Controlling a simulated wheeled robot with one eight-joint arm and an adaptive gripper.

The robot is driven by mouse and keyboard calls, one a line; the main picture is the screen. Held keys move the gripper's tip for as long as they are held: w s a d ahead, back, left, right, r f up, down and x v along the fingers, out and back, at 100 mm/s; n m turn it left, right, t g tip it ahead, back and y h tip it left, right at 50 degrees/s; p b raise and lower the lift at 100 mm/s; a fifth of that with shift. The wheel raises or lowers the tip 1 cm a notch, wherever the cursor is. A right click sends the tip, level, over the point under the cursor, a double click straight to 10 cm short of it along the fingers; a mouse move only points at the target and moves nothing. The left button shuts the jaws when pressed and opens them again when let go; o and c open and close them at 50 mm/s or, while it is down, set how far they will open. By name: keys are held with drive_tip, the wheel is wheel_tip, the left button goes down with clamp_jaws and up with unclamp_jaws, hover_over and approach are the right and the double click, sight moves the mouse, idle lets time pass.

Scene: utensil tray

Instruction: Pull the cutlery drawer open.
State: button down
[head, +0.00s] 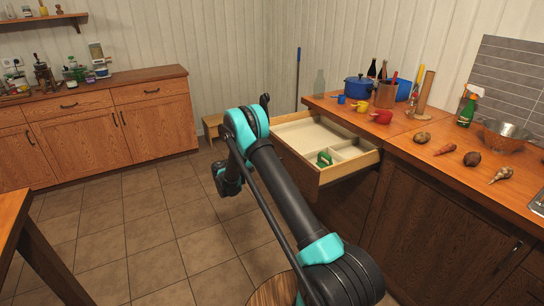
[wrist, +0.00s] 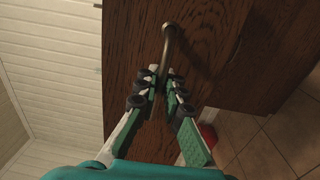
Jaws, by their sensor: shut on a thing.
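The cutlery drawer (head: 347,170) stands well open in the head view, pulled out from the right-hand counter. Its pale inside has dividers and holds a small green object (head: 324,158). In the wrist view the wooden drawer front (wrist: 130,40) bears a metal bar handle (wrist: 168,45). My gripper (wrist: 166,78) is shut on the handle near one end of it. In the head view my arm covers part of the drawer front, and the fingers and handle are hidden there.
The counter (head: 405,142) above carries a blue pot (head: 359,88), a red cup (head: 381,117), several vegetables and a metal colander (head: 505,136). A wooden cabinet (head: 110,125) stands at the back left. A table corner (head: 20,205) shows at left.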

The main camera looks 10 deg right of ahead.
drive_tip(key=c, duration=1.6)
unclamp_jaws()
drive_tip(key=v, duration=1.2)
drive_tip(key=shift+f, duration=0.1)
